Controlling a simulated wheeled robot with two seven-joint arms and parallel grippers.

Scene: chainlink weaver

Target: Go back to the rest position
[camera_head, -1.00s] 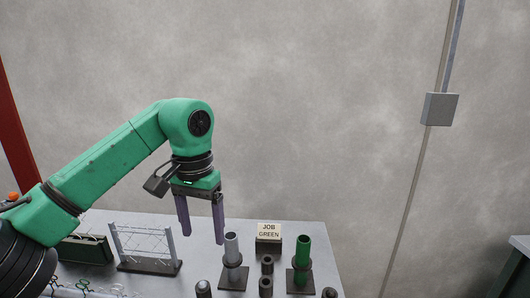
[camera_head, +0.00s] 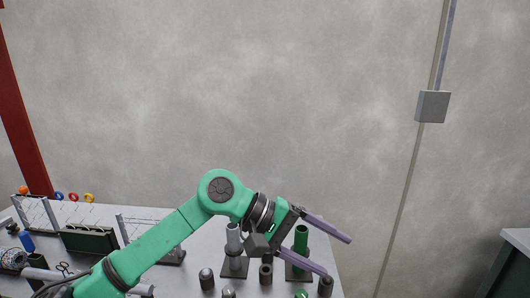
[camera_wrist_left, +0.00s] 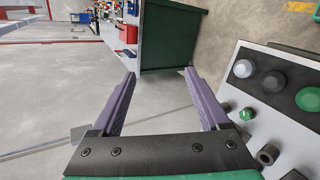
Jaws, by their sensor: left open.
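My left gripper (camera_head: 338,257) is open and empty, with its two purple fingers spread and pointing right in the head view. It is above the right part of the grey table, in front of the green cylinder (camera_head: 301,238). In the left wrist view the open fingers (camera_wrist_left: 160,75) have nothing between them but floor beyond. A grey cylinder (camera_head: 233,240) on a dark base stands behind the wrist. The JOB sign is hidden behind my arm. My right gripper is not in view.
The table (camera_head: 206,245) also holds wire racks (camera_head: 37,212), a dark green box (camera_head: 90,240) and several small dark cylinders (camera_head: 206,279). A green-sided bench (camera_wrist_left: 165,35) stands across open floor. A grey box (camera_head: 433,106) is on the wall.

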